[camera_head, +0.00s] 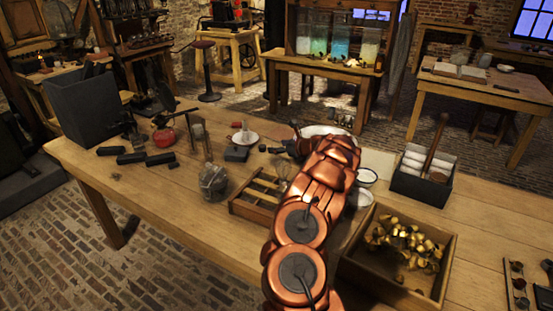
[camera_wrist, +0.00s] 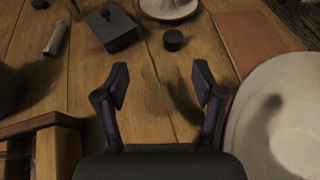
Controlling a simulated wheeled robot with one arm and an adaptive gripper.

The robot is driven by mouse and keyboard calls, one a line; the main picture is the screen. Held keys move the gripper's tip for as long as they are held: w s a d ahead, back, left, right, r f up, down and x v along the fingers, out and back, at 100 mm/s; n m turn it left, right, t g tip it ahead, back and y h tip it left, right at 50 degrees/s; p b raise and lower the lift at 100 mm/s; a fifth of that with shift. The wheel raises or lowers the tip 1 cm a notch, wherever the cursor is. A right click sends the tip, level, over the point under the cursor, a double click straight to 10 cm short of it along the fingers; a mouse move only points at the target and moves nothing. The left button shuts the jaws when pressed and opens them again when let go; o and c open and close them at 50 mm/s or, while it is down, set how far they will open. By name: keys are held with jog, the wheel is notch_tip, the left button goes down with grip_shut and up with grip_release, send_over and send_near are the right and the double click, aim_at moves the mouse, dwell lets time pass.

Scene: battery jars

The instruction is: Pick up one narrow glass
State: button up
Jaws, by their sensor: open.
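My gripper (camera_wrist: 161,85) is open in the wrist view, with nothing between its two fingers, above bare wooden tabletop. In the head view my copper arm reaches over the table and largely hides the gripper. A round glass jar (camera_head: 213,180) stands nearer the front edge, left of the divided wooden tray (camera_head: 247,207). No narrow glass is clearly identifiable in the wrist view.
In the wrist view, a dark lidded box (camera_wrist: 117,30) and small dark cylinder (camera_wrist: 173,40) lie beyond the fingers. A large pale dish (camera_wrist: 285,125) is close at right. A crate of brass pieces (camera_head: 395,260) and a dark caddy (camera_head: 422,182) stand right of my arm.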

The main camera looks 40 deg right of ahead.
jog(key=shift+x, duration=1)
grip_shut()
jog(key=shift+r, duration=0.1)
